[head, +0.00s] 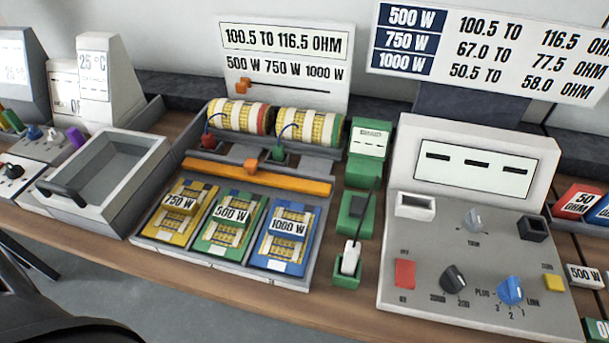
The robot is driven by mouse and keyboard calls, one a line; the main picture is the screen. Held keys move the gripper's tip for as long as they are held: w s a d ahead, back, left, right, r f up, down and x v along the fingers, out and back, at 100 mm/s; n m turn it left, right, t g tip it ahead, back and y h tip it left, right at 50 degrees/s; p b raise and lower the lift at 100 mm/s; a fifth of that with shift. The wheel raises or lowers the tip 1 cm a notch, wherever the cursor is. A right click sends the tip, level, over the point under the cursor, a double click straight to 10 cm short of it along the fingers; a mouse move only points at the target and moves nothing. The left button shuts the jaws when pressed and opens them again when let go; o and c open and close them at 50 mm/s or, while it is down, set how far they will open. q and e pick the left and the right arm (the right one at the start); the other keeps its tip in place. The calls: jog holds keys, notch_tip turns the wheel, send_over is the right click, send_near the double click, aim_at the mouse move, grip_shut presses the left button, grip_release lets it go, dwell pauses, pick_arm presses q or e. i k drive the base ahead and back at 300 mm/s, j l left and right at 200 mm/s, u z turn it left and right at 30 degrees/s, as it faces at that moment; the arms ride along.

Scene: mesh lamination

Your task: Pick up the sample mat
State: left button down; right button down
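Three flat mesh pieces lie side by side in a grey tray (196,262) at the middle left: a yellow one marked 750 W (171,229), a green one marked 500 W (219,242) and a blue one marked 1000 W (276,263). Two rolls of similar yellow mesh, the left roll (238,115) and the right roll (308,123), sit behind them. No label reads sample mat, so I cannot tell which piece it is. Neither of my grippers is in view.
An orange bar (256,177) crosses behind the mesh pieces. A grey open basin (103,178) stands left of the tray. A green stand (350,213) and a large meter box (472,252) with knobs are to the right. The bench front edge is bare wood.

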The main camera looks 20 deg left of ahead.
aim_at(284, 246)
jog(key=j+u, duration=0.15)
jog(key=u, duration=0.7)
